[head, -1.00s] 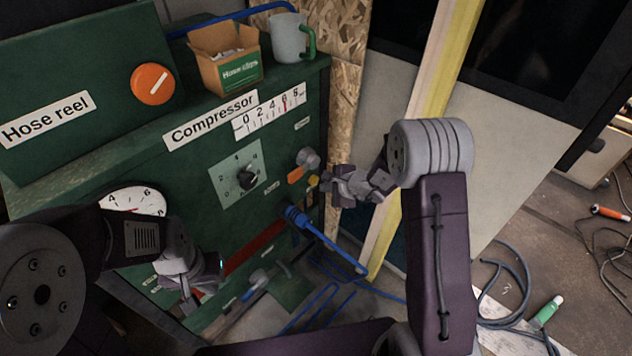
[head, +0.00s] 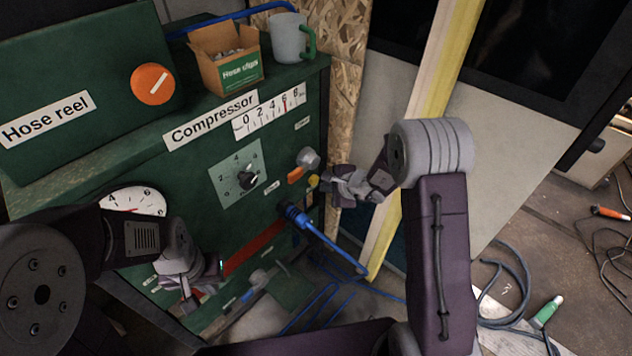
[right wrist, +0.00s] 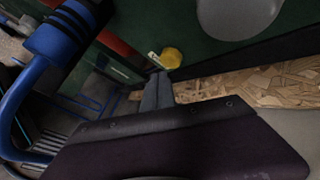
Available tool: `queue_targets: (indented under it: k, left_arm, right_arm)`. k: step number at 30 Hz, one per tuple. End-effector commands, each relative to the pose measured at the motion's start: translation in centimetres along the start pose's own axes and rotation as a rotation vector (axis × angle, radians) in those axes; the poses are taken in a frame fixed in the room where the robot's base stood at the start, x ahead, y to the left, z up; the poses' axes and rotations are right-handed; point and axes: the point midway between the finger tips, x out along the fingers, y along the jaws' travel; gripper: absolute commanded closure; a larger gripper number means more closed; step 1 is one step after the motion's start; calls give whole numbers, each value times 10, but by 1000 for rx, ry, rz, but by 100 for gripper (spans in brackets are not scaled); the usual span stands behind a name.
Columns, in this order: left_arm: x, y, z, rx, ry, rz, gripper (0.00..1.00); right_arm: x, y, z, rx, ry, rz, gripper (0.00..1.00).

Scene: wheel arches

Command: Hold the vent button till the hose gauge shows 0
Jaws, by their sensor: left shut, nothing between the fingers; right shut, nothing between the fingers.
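My left gripper (head: 188,303) is shut and empty low by the panel.
A clips box (head: 228,60) and mug (head: 289,38) stand on top.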

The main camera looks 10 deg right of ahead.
Motion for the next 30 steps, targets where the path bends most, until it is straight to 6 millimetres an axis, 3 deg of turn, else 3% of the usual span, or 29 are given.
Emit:
queue_targets:
  k: [30]
  left_arm:
    - [6, 0, 1, 0, 0, 0, 100]
  right_arm:
    - [6, -4, 5, -1, 0, 0, 100]
